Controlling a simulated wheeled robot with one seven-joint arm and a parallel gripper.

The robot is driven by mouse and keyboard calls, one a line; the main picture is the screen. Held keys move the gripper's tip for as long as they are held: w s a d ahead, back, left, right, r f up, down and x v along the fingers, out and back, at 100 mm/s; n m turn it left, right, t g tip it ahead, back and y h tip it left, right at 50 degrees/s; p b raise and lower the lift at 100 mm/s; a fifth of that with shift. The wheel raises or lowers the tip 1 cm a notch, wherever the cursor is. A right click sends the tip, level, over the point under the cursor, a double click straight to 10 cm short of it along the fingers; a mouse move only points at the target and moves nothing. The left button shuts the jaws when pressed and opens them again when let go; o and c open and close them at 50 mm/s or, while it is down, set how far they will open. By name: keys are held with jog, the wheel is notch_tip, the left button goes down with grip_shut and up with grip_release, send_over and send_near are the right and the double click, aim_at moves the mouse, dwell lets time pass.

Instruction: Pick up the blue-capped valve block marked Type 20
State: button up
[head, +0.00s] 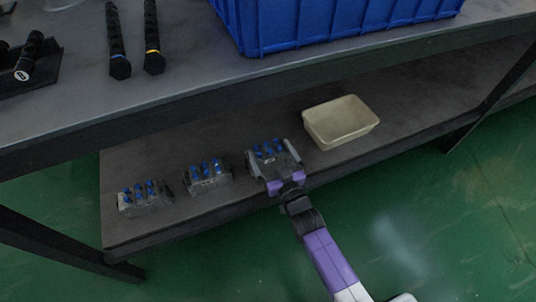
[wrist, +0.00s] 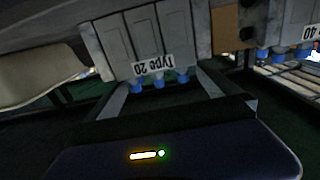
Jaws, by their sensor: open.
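The valve block marked Type 20 (wrist: 150,40) fills the upper middle of the wrist view, grey with blue caps, its label upside down in the picture. In the head view this block (head: 266,149) is the rightmost of three on the lower shelf. My gripper (head: 272,165) is open at its near side, with one finger toward each side of the block. In the wrist view my gripper (wrist: 158,88) has its fingers reaching up to the block's capped end. I cannot tell whether the fingers touch it.
A block marked Type 40 (wrist: 284,30) is to the right in the wrist view. Two other blue-capped blocks, a middle one (head: 207,177) and a left one (head: 144,197), share the lower shelf (head: 400,100). A pale tray (head: 341,122) stands right. The upper table (head: 190,90) overhangs behind.

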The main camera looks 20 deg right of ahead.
aim_at(265, 142)
jog(key=w+b, duration=0.2)
jog(key=w, duration=0.2)
jog(key=shift+w+f+b, duration=0.15)
jog(key=shift+f+b, duration=0.05)
jog(key=shift+b, duration=0.1)
jog(key=shift+w+r, duration=0.15)
jog(key=shift+w, duration=0.5)
jog(key=shift+c, duration=0.4)
jog(key=c, duration=1.8)
jog(key=shift+r, duration=0.25)
jog(key=shift+c, duration=1)
jog(key=shift+r, duration=0.1)
notch_tip(265, 142, up, 20)
jog(key=p, duration=1.4)
